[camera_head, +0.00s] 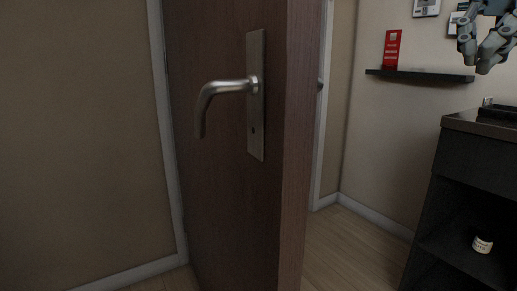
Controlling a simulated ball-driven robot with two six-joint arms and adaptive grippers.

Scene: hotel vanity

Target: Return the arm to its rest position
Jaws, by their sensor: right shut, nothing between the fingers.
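My right gripper (481,62) is at the top right of the head view, with its grey fingers pointing down. It is shut and holds nothing. It shows in front of the wall, by the right end of the dark shelf in the picture, and above the black vanity. My left gripper is not in view. Most of my right arm lies outside the picture.
A brown door (215,200) stands open at the centre, with a metal lever handle (222,88). A dark wall shelf (420,75) holds a red card (392,48). A black vanity (475,165) at the right has a small white jar (482,244) on its lower shelf. Wood floor (350,250) is clear between.

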